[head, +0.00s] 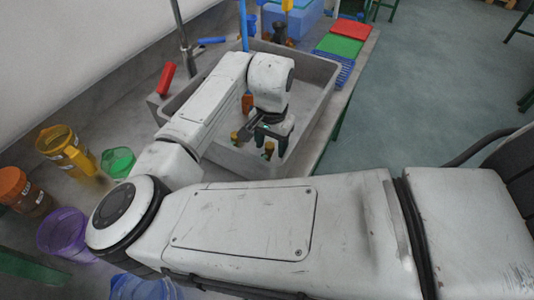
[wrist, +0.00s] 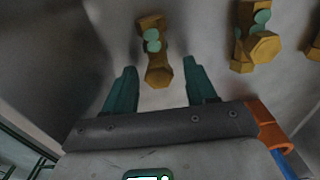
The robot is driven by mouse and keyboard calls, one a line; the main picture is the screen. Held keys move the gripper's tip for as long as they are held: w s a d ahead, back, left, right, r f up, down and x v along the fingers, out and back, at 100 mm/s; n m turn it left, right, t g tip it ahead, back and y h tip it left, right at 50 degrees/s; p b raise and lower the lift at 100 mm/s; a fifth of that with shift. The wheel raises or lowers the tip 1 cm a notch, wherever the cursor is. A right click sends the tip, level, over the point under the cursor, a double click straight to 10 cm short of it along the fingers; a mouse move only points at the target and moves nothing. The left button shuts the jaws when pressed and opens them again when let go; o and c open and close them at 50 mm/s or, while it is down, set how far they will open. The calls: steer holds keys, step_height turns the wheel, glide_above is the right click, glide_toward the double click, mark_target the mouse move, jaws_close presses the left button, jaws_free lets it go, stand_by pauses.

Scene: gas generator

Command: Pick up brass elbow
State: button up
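A brass fitting with green round spots (wrist: 158,70) lies in the wrist view between and slightly beyond the tips of my gripper (wrist: 160,78). My gripper is open, with green fingers apart and nothing between them that I can see gripped. A second brass fitting (wrist: 262,47) lies to the right, and part of another (wrist: 315,50) shows at the right edge. In the head view my gripper (head: 266,134) is low inside the grey tray (head: 310,128), with small brass pieces (head: 268,151) beside it. Which piece is the elbow I cannot tell for sure.
The tray walls surround my gripper. An orange object (wrist: 265,125) shows at the wrist view's right.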

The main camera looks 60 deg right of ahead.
jaws_close()
stand_by(0.3)
steer(key=shift+r, duration=0.1)
